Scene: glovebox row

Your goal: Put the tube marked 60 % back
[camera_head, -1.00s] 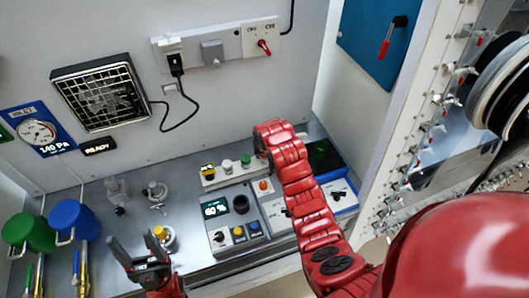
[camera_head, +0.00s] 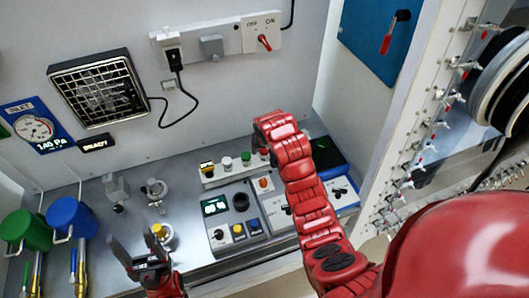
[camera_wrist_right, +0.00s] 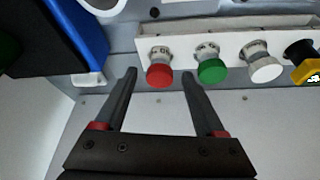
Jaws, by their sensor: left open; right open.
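A white rack (camera_head: 233,175) on the bench holds capped tubes. The right wrist view shows a red-capped tube (camera_wrist_right: 159,72), a green-capped tube (camera_wrist_right: 211,68), a white-capped tube (camera_wrist_right: 262,66) and a yellow-and-black item (camera_wrist_right: 304,62) at its right end. I cannot read a 60 % mark on any tube. My left gripper (camera_head: 137,250) is open and empty above the bench's front left.
The device has a dark round opening (camera_head: 241,202) and coloured buttons. A yellow-topped metal piece (camera_head: 160,233) stands close to my left gripper. Green (camera_head: 25,231) and blue (camera_head: 72,218) containers stand at the left. A blue-edged unit (camera_head: 341,190) lies right of my right arm.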

